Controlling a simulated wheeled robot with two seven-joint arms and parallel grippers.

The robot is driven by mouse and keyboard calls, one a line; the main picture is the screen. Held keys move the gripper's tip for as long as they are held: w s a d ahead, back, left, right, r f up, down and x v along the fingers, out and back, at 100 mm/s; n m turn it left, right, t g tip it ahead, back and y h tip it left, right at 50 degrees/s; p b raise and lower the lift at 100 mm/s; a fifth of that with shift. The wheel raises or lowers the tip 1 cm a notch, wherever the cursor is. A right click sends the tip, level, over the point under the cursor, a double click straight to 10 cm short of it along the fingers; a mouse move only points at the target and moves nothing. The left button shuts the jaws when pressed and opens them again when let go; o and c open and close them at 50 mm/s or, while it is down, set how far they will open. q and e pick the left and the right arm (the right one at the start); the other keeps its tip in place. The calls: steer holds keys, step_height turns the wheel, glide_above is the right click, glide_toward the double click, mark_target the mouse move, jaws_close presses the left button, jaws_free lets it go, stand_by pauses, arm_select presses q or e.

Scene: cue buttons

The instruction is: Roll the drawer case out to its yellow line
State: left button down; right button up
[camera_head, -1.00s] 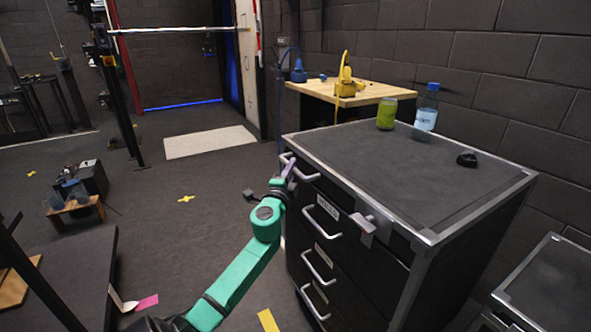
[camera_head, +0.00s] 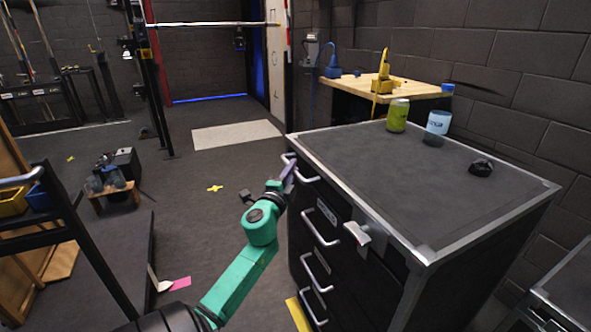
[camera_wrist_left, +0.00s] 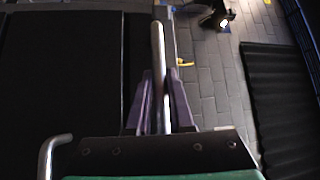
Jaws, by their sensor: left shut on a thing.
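The black drawer case (camera_head: 410,185) with grey metal edges stands at the right of the head view. Its front carries several silver handles facing left. My left gripper (camera_head: 284,177) is shut on the upright bar handle (camera_wrist_left: 158,55) at the case's far front corner; in the left wrist view its purple fingers (camera_wrist_left: 158,100) lie on both sides of the bar. The yellow line (camera_head: 298,314) lies on the floor beside the case's lower front, partly cut off by the picture's bottom edge. The exact gap between line and case cannot be told. My right gripper is not in view.
A green can (camera_head: 397,116), a clear bottle (camera_head: 437,124) and a dark lump (camera_head: 481,167) stand on the case. A wooden-topped bench (camera_head: 352,85) is behind. A low wooden stand (camera_head: 115,193) is at left. Floor is clear around the yellow cross (camera_head: 215,188).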

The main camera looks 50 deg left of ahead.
arm_select(q)
steer(key=shift+s, duration=0.1)
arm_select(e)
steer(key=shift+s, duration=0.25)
arm_select(q)
steer(key=c, duration=0.8)
jaws_free()
steer(key=shift+a, duration=0.1)
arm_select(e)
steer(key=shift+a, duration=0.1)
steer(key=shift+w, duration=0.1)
